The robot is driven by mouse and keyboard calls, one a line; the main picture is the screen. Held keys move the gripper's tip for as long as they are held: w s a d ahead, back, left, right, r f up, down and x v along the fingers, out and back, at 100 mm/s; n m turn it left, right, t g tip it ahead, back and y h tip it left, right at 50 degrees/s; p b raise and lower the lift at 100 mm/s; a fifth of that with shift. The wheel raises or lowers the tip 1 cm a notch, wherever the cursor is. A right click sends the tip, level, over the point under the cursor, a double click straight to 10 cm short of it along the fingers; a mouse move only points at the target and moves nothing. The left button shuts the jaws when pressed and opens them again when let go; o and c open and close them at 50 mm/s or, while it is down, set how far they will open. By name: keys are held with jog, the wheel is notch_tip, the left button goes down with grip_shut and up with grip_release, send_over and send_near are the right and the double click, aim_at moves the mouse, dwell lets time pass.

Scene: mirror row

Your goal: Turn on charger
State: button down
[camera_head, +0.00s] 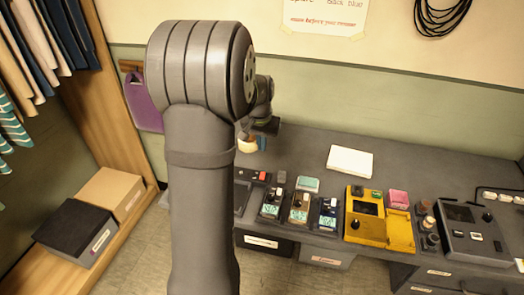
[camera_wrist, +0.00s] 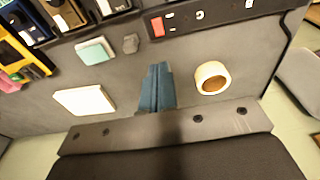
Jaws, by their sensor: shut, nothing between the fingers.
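No label that I can read marks a charger. A dark box with a red switch (camera_head: 263,177) stands on the bench left of several small meters; it also shows at the top of the wrist view as a black panel with a red rocker (camera_wrist: 157,27) and white marks. I cannot tell the rocker's position. My gripper (camera_wrist: 157,69) shows in the wrist view as two blue-grey fingers, shut and empty, pointing toward the bench between a tape roll and a teal box. They appear apart from the red switch. In the head view my arm hides much of the left bench.
The cream tape roll (camera_wrist: 212,78), teal box (camera_wrist: 95,50), and white box (camera_wrist: 84,100) lie near the gripper. Several small meters (camera_head: 299,209), a yellow device (camera_head: 366,221) and a dark console (camera_head: 463,230) line the bench front. The back of the bench is mostly clear.

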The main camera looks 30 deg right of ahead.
aim_at(263, 173)
jog(key=f, duration=0.8)
jog(key=w+d+f, duration=0.1)
jog(key=f, duration=0.3)
jog(key=shift+d+f, duration=0.1)
jog(key=shift+f, duration=0.05)
jog(key=shift+w+f, duration=0.1)
jog(key=shift+f, duration=0.1)
jog(key=shift+s+a+r, duration=0.15)
jog(key=shift+s+a, duration=0.4)
notch_tip(263, 173, up, 14)
jog(key=s+a, duration=0.1)
jog(key=shift+s+a, duration=0.2)
dwell(0.4)
